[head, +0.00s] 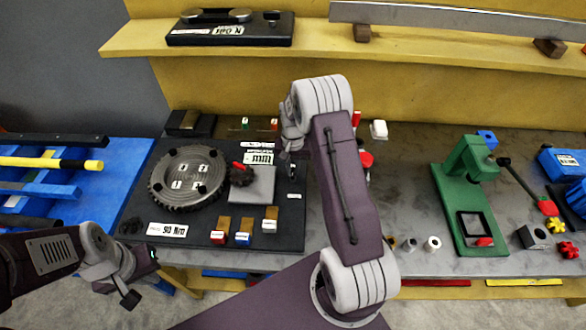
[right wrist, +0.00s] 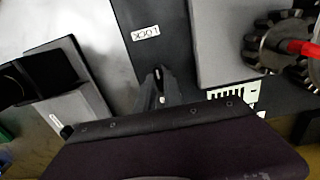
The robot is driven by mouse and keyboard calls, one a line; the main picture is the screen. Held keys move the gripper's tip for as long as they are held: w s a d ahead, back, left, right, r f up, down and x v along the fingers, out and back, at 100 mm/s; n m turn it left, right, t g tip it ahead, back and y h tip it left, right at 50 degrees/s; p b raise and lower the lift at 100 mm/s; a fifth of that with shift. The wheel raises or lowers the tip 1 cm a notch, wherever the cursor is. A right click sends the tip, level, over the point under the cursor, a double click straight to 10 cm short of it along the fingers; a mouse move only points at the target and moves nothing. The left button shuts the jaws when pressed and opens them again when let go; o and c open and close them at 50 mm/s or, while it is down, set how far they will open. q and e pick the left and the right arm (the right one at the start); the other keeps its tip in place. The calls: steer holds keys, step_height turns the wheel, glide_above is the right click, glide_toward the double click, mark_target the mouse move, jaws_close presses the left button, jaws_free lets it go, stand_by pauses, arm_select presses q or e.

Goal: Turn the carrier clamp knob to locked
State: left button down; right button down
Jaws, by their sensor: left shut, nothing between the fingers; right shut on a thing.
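A black base plate (head: 272,222) carries a round toothed plate (head: 187,177) and a grey carrier block (head: 252,186) with a black toothed wheel and red pointer (head: 239,166) at its corner. A small white label beside the block reads LOCK in the right wrist view (right wrist: 145,33). My right gripper (head: 291,168) is at the block's right side, between it and my arm. In the right wrist view its fingertips (right wrist: 159,82) are close together on a small dark knob, mostly hidden, so its setting cannot be read. My left gripper (head: 130,290) is shut and empty, in front of the bench's left end.
Three tabbed blocks, one of them blue-fronted (head: 243,238), stand at the plate's front edge. A green press (head: 465,200) stands to the right. A blue rack with bars (head: 55,185) is at the left. A shelf (head: 140,40) runs behind. My right arm covers the bench's middle.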

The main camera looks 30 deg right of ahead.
mark_target(293, 171)
steer(key=shift+w+r, duration=0.15)
steer(key=c, duration=1.5)
jaws_free()
steer(key=shift+o, duration=0.2)
steer(key=shift+r, duration=0.1)
step_height(293, 171, up, 9)
steer(key=b, duration=0.1)
steer(key=shift+s, duration=0.2)
